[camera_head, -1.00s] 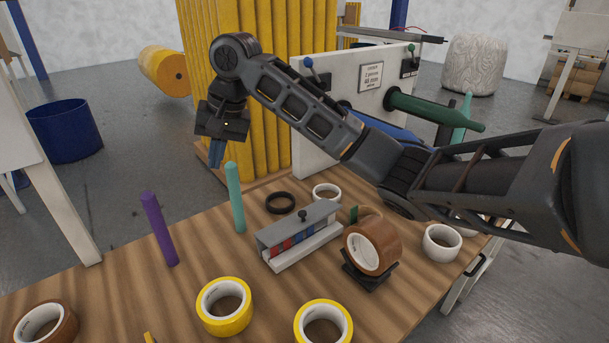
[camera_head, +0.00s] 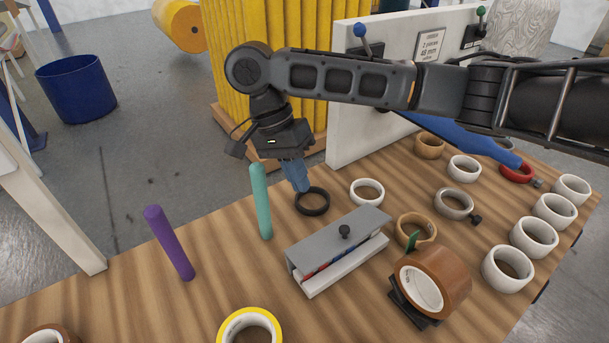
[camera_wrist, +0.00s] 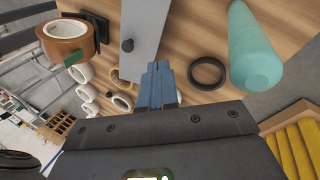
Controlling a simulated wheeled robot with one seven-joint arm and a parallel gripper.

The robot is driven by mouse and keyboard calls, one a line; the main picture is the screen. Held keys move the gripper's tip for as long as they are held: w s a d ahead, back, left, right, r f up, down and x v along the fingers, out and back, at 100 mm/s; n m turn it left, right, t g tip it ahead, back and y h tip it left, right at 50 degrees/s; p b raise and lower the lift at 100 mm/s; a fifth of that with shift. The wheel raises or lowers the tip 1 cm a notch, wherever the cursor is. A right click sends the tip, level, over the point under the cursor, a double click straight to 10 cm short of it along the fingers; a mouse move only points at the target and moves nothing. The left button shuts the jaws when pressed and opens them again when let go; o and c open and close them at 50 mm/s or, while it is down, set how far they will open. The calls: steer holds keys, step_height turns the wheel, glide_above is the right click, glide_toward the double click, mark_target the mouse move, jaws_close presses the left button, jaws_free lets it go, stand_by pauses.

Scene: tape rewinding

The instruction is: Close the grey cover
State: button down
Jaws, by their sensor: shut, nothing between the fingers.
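The grey cover (camera_head: 325,236) is the flat lid of a low white box (camera_head: 345,266) on the wooden table, with a dark round knob (camera_head: 344,232) on it. A gap along the front side shows red and blue items inside, so the cover stands partly open. The cover (camera_wrist: 143,35) also shows at the top of the wrist view. My gripper (camera_head: 301,188) is shut and empty, its blue fingers pointing down beside the black ring, behind and left of the cover and apart from it. In the wrist view the shut fingers (camera_wrist: 158,85) are just below the cover's end.
A teal peg (camera_head: 261,202) and a purple peg (camera_head: 169,243) stand left of the box. A black ring (camera_head: 312,201) and a white roll (camera_head: 367,192) lie behind it. A brown tape roll on a holder (camera_head: 432,281) stands right. Several white rolls line the right side.

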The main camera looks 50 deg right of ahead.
mark_target(336, 234)
steer(key=s+f, duration=0.2)
steer(key=f, duration=0.1)
steer(key=s+d+f+p, duration=0.1)
steer(key=s+f, duration=0.2)
steer(key=shift+s+d+f, duration=0.2)
steer(key=shift+s+f, duration=0.1)
steer(key=shift+s+d+f, duration=0.1)
steer(key=shift+s, duration=0.35)
